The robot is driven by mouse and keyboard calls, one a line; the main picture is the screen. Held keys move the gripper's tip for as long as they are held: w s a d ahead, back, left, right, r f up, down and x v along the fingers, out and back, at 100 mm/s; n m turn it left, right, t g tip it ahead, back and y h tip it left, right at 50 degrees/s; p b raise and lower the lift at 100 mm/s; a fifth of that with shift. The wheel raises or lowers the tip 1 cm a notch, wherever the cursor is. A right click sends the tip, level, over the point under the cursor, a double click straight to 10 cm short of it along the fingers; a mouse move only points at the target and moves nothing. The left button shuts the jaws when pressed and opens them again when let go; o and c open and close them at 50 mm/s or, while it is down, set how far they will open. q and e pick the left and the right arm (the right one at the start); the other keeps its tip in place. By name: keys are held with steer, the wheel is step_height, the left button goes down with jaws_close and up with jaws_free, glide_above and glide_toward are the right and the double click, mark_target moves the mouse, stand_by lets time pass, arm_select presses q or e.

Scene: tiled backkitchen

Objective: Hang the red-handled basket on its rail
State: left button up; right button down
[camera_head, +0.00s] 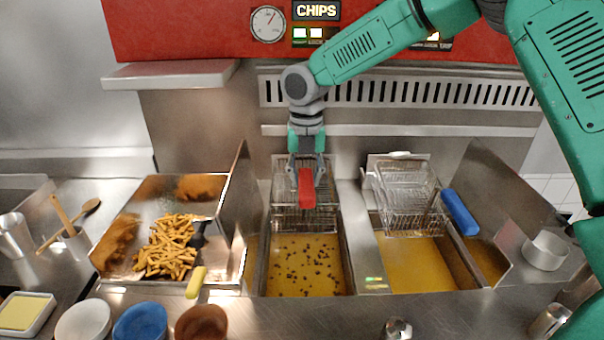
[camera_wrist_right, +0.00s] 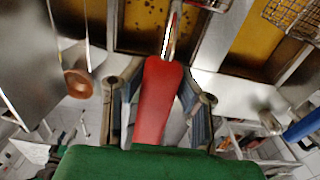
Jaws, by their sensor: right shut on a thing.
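The red-handled basket (camera_head: 290,217) is a wire basket over the back part of the left fryer vat (camera_head: 264,262). My right gripper (camera_head: 306,176) is shut on its red handle (camera_head: 306,190). In the right wrist view the red handle (camera_wrist_right: 155,100) lies between the two fingers of the gripper (camera_wrist_right: 160,105), with a metal stem running on from it. The rail (camera_head: 390,130) is the pale horizontal bar on the back wall, behind the gripper. The arm and gripper hide part of the basket and rail, so I cannot tell whether they touch. My left gripper is not in view.
A second basket with a blue handle (camera_head: 460,212) hangs over the right vat (camera_head: 415,262). Steel side panels stand left (camera_head: 235,195) and right (camera_head: 505,190) of the vats. A chip tray (camera_head: 120,265) is at left; coloured bowls (camera_head: 140,322) line the front.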

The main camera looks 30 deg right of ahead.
steer(key=shift+d+f, duration=0.15)
steer(key=shift+d, duration=0.2)
steer(key=c, duration=1.1)
jaws_free()
steer(key=shift+c, duration=0.2)
steer(key=shift+a, duration=0.25)
steer(key=shift+r, duration=0.3)
step_height(320, 180, up, 10)
steer(key=shift+r, duration=0.65)
steer(key=shift+f, duration=0.1)
